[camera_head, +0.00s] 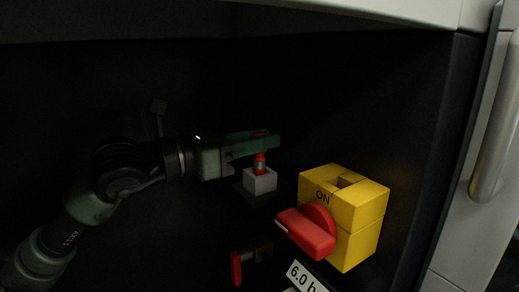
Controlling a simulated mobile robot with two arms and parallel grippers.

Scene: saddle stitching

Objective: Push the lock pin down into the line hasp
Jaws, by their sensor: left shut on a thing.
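A red lock pin (260,168) stands roughly upright just above or in the top of a small grey block (261,183). I cannot tell how deep it sits, or whether this block is the line hasp. My left gripper (266,141) reaches in from the left and is shut on the upper part of the pin. Its fingers hide part of the pin, and a bit of red shows between them. My right gripper is not in view.
Right of the block is a yellow box (365,215) marked ON, with a slot on top and a red rotary handle (308,232). Below are a small red lever (236,268) and a "6.0" label (305,279). The dark recess has a light right-hand frame with a metal handle (497,135).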

